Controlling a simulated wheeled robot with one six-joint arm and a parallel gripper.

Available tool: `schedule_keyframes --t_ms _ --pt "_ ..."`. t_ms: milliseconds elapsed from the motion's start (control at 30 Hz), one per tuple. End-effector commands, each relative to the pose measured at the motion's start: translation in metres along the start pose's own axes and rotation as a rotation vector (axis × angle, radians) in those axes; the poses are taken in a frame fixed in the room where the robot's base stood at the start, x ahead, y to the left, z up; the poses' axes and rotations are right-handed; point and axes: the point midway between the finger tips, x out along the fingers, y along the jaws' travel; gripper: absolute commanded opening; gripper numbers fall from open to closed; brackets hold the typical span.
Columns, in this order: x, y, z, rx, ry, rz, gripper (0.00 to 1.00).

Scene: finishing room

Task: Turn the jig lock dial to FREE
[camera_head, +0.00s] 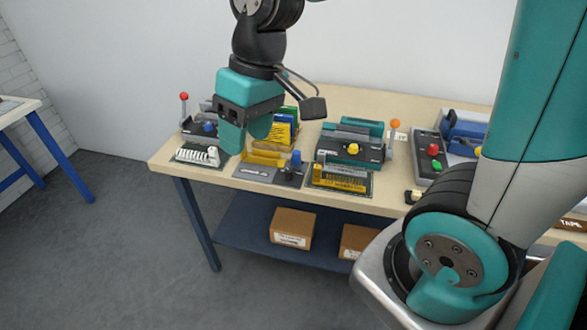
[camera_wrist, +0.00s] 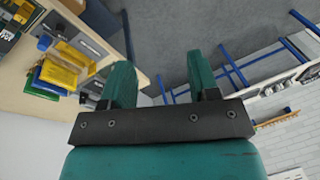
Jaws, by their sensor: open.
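My gripper (camera_head: 247,138) is open and empty above the left part of the workbench in the head view. Its two teal fingers also show in the wrist view (camera_wrist: 160,78), apart with nothing between them. Several fixtures have knobs: a grey one with a blue knob (camera_head: 296,157) beside a yellow block (camera_head: 262,157), a teal one with a yellow knob (camera_head: 353,149), and a dark one at the left with a blue knob (camera_head: 208,127). I cannot tell which is the jig lock dial, and no FREE marking is legible. My gripper partly hides the left fixtures.
The workbench (camera_head: 160,160) stands against a white wall. A lever with a red ball (camera_head: 184,97) and one with an orange ball (camera_head: 395,124) stick up. A red-button box (camera_head: 432,149) is at the right. Cardboard boxes (camera_head: 292,226) lie on the lower shelf. The floor at left is clear.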

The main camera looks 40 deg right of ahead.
Motion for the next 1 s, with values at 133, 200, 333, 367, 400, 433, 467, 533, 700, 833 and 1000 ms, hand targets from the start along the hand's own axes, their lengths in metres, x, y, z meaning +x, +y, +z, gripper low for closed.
schedule_keyframes --t_ms 133,200,333,367,400,433,467,533,700,833,1000 --pt "0.038 0.109 -0.050 0.217 -0.030 0.105 0.55" --pt "0.054 0.156 -0.061 0.302 -0.044 0.146 0.55" --pt "0.079 0.223 -0.067 0.418 -0.068 0.204 0.55" --pt "0.083 0.234 -0.067 0.437 -0.072 0.214 0.55" --pt "0.087 0.246 -0.067 0.457 -0.076 0.223 0.55" --pt "0.090 0.253 -0.066 0.470 -0.079 0.230 0.55" --pt "0.092 0.259 -0.066 0.480 -0.082 0.235 0.55" --pt "0.097 0.266 -0.065 0.492 -0.086 0.240 0.55" --pt "0.117 0.272 -0.061 0.495 -0.089 0.241 0.55" --pt "0.143 0.277 -0.057 0.494 -0.091 0.240 0.55" --pt "0.181 0.284 -0.051 0.494 -0.091 0.240 0.55"
